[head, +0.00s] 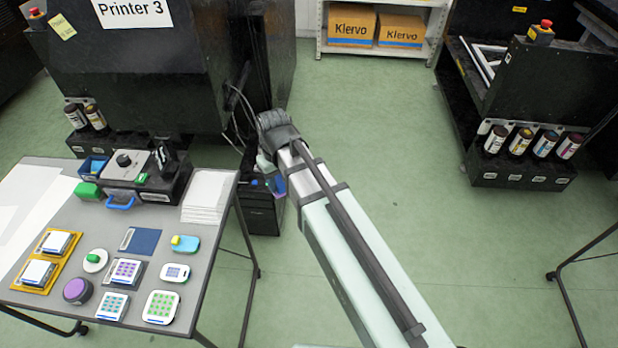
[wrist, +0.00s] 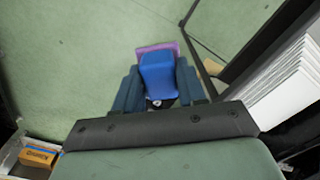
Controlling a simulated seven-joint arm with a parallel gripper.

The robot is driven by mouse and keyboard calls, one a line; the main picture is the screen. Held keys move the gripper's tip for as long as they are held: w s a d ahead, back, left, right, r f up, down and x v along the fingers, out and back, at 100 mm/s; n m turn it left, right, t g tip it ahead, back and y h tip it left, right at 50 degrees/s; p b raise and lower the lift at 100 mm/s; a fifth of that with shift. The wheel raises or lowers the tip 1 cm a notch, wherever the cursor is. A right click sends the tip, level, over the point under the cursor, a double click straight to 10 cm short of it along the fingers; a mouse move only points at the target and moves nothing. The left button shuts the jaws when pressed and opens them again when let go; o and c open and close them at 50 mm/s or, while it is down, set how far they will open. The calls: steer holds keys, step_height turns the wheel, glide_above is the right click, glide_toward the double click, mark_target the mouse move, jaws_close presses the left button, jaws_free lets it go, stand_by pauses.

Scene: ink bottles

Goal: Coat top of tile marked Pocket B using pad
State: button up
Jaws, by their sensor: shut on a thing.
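My gripper (wrist: 157,88) is shut on a blue block-shaped pad (wrist: 158,72) with a purple face that shows past its far end. In the head view the pad (head: 278,185) is small, beyond the right edge of the grey table (head: 205,265), above the floor and touching nothing else. Two white tiles, a rear one (head: 57,243) and a front one (head: 38,272), lie in yellow holders at the table's left. I cannot read any Pocket B mark, so I cannot tell which tile carries it.
A round purple-topped pot (head: 77,290), dotted blocks (head: 161,306), a blue card (head: 140,241) and a green-knobbed disc (head: 95,260) crowd the table's front. White sheets (head: 207,193) are stacked at its back right corner. The dark printer (head: 140,80) stands behind.

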steer(key=s+a+n, duration=0.1)
steer(key=s+a, duration=0.2)
steer(key=a, duration=0.4)
steer(key=s+a+r+n, duration=0.1)
steer(key=s+a+n, duration=0.1)
steer(key=a, duration=0.6)
steer(key=s+a+r+n, duration=0.1)
steer(key=s+a, duration=0.3)
steer(key=a, duration=0.4)
steer(key=shift+s+r, duration=0.2)
steer(key=shift+s, duration=0.15)
steer(key=s+a+r+n, duration=0.2)
steer(key=s+a, duration=0.5)
steer(key=a, duration=0.5)
steer(key=s+a+r+n, duration=0.2)
steer(key=s+a, duration=0.4)
steer(key=a, duration=0.6)
steer(key=s+a+r+n, duration=0.25)
steer(key=s+a, duration=0.45)
steer(key=a, duration=0.5)
steer(key=shift+w+d+f, duration=0.1)
steer(key=shift+f, duration=1.3)
steer(key=shift+w+d+f, duration=0.1)
steer(key=shift+f, duration=1.3)
steer(key=shift+f, duration=1)
steer(key=shift+s, duration=0.15)
steer(key=shift+s+r, duration=0.1)
steer(key=shift+s, duration=3.1)
steer(key=shift+f, duration=0.2)
